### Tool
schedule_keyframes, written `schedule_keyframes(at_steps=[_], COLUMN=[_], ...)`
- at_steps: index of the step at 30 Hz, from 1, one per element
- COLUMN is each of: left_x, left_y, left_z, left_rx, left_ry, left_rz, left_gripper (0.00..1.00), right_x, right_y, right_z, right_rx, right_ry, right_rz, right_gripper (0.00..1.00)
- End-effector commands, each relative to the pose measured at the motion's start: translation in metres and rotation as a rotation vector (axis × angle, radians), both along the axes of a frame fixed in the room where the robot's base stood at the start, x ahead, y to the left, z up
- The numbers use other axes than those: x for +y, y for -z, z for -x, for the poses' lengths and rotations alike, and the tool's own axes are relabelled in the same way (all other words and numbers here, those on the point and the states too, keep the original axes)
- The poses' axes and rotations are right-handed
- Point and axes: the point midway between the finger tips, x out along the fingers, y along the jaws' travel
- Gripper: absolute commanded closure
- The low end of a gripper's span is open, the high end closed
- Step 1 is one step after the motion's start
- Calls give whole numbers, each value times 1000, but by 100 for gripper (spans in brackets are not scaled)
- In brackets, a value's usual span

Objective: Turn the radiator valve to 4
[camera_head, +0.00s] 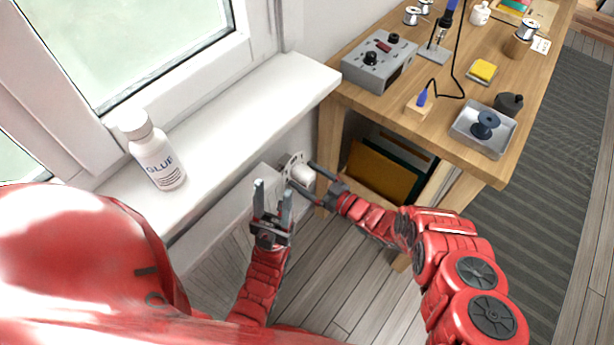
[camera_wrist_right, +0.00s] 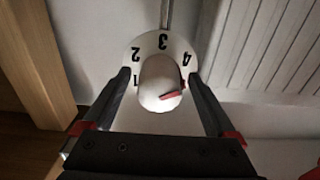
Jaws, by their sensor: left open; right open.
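The radiator valve is a white rounded knob (camera_head: 302,174) beside the wall, below the windowsill. In the right wrist view the knob (camera_wrist_right: 158,82) sits in front of a pale dial plate (camera_wrist_right: 150,42) with 1, 2, 3 and 4 readable. Its red pointer points right, below the 4, on the side away from the 3. My right gripper (camera_head: 315,178) is open, its fingers on either side of the knob; the right wrist view (camera_wrist_right: 160,100) shows gaps between both fingers and the knob. My left gripper (camera_head: 271,203) is open and empty, left of the valve.
The white radiator (camera_head: 222,218) runs along the wall under the windowsill (camera_head: 255,105). A glue bottle (camera_head: 156,152) stands on the sill. A wooden workbench (camera_head: 425,125) with tools stands to the right, its leg close to the valve. The floor in front is clear.

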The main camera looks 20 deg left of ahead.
Motion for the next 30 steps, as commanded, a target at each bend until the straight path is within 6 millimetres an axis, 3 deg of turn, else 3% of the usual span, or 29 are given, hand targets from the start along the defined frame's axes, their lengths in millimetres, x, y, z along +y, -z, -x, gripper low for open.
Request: schedule_keyframes(at_steps=[2,15,27,28,30], left_x=[0,0,0,0,0], left_y=[0,0,-4,-4,-4], left_z=[0,0,0,0,0], left_rx=[0,0,0,0,0], left_ry=[0,0,0,0,0], left_rz=[0,0,0,0,0], left_gripper=[50,50,50,50,50], right_x=[0,0,0,0,0], right_y=[0,0,1,1,1], right_z=[0,0,1,1,1], right_rx=[0,0,-42,-42,-43], right_ry=[0,0,-1,-1,-1], right_rz=[0,0,17,17,18], right_gripper=[17,94,94,37,24])
